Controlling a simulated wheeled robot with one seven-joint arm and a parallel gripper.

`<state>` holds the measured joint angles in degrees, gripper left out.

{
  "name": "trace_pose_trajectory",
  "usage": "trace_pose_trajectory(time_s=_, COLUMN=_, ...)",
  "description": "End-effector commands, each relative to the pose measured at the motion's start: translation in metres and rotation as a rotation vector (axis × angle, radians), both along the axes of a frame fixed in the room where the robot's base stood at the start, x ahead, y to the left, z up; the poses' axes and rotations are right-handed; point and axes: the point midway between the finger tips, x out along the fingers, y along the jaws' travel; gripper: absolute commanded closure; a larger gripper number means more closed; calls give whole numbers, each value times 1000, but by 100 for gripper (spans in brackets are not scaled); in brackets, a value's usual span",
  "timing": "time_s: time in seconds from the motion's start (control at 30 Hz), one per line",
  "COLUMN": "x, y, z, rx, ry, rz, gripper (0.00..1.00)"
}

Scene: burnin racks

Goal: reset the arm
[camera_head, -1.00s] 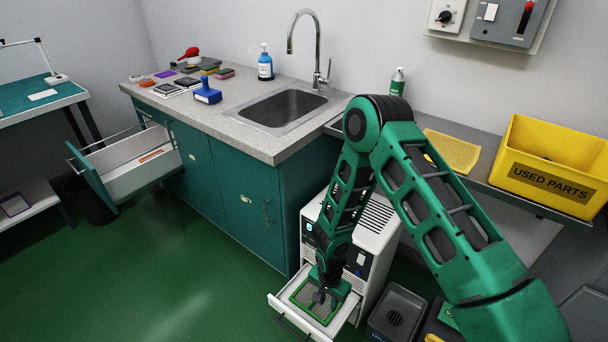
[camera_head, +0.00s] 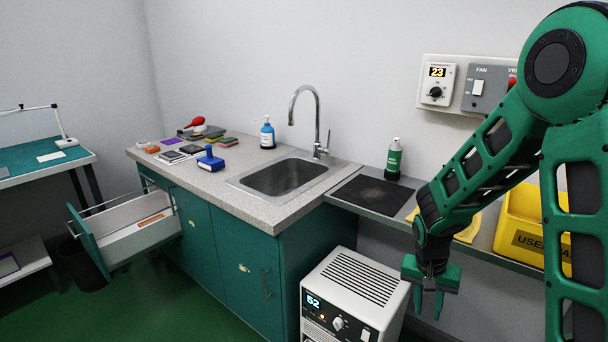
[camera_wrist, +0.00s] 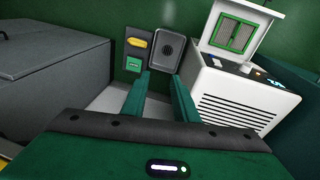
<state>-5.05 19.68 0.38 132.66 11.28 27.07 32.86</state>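My gripper (camera_head: 430,299) hangs in the air to the right of the white machine (camera_head: 354,283), its fingers pointing down. In the wrist view the two green fingers (camera_wrist: 160,95) stand apart with nothing between them, so it is open and empty. My arm is raised and folded on the right of the head view. The drawer is out of the head view.
A counter (camera_head: 262,207) with a sink (camera_head: 284,177) stands left of my gripper. A yellow bin (camera_head: 520,215) is behind my arm. An open drawer (camera_head: 130,230) juts out at left. A grey chest (camera_wrist: 50,75) and a dark tray (camera_wrist: 168,50) are below in the wrist view.

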Motion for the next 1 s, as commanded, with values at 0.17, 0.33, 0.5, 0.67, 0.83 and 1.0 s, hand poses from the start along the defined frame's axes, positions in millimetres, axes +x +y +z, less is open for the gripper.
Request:
trace_pose_trajectory(time_s=0.17, x=-36, y=-40, z=57, rx=5, ry=6, rz=-12, gripper=73)
trace_pose_trajectory(time_s=0.33, x=-79, y=-67, z=99, rx=23, ry=18, rz=-17, gripper=73)
trace_pose_trajectory(time_s=0.5, x=-128, y=-87, z=134, rx=54, ry=24, rz=-20, gripper=73)
trace_pose_trajectory(time_s=0.67, x=-177, y=-96, z=158, rx=94, ry=24, rz=-18, gripper=73)
trace_pose_trajectory(time_s=0.83, x=-223, y=-97, z=175, rx=141, ry=18, rz=-6, gripper=73)
trace_pose_trajectory(time_s=1.0, x=-251, y=-94, z=181, rx=172, ry=12, rz=6, gripper=73)
